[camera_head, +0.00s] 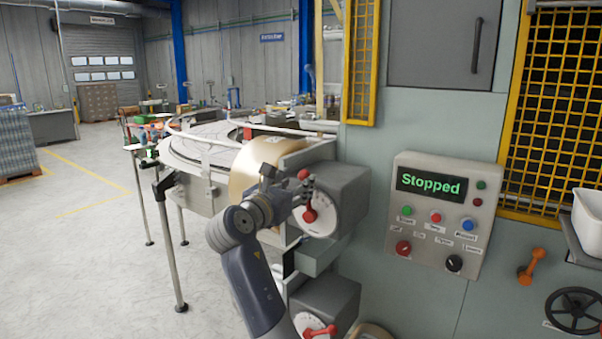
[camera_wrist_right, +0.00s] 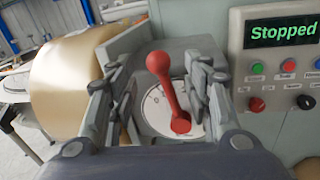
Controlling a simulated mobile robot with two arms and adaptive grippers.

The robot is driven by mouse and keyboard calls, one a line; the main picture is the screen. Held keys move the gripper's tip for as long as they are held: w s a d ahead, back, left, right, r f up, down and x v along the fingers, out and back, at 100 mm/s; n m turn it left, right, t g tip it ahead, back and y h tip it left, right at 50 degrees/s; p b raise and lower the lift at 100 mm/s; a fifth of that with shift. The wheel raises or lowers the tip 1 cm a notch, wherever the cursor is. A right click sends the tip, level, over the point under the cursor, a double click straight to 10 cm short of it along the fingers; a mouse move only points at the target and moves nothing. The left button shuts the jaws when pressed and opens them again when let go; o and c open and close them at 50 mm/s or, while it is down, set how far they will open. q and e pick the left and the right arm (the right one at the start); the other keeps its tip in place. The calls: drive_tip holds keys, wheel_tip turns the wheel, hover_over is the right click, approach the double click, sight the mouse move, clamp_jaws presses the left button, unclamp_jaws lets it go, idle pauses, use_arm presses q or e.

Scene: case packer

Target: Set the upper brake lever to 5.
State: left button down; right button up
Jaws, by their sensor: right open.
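The upper brake lever (camera_head: 309,214) is red with a round knob, on a white dial (camera_head: 325,214) on a grey box. It also shows in the right wrist view (camera_wrist_right: 171,90), its knob up and slightly left of its hub. The dial's numbers are too small to read. My right gripper (camera_head: 295,190) is at this lever. In the right wrist view my right gripper (camera_wrist_right: 162,92) is open, with one finger on each side of the lever and gaps to both. My left gripper is not in view.
A lower red lever (camera_head: 321,331) on a second dial sits below. A control panel (camera_head: 442,215) to the right reads "Stopped". A tan film roll (camera_head: 252,165) is just left of the upper box. An orange handle (camera_head: 533,266) and a black handwheel (camera_head: 573,310) are further right.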

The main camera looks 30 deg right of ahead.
sight(301, 178)
drive_tip(key=x, duration=0.2)
drive_tip(key=shift+w+d+r+p, duration=0.15)
drive_tip(key=shift+w+d+p, duration=0.1)
drive_tip(key=shift+p, duration=0.15)
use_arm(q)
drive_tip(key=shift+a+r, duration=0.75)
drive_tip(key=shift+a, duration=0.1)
use_arm(e)
drive_tip(key=shift+w+d, duration=0.35)
drive_tip(key=shift+d, duration=0.25)
clamp_jaws()
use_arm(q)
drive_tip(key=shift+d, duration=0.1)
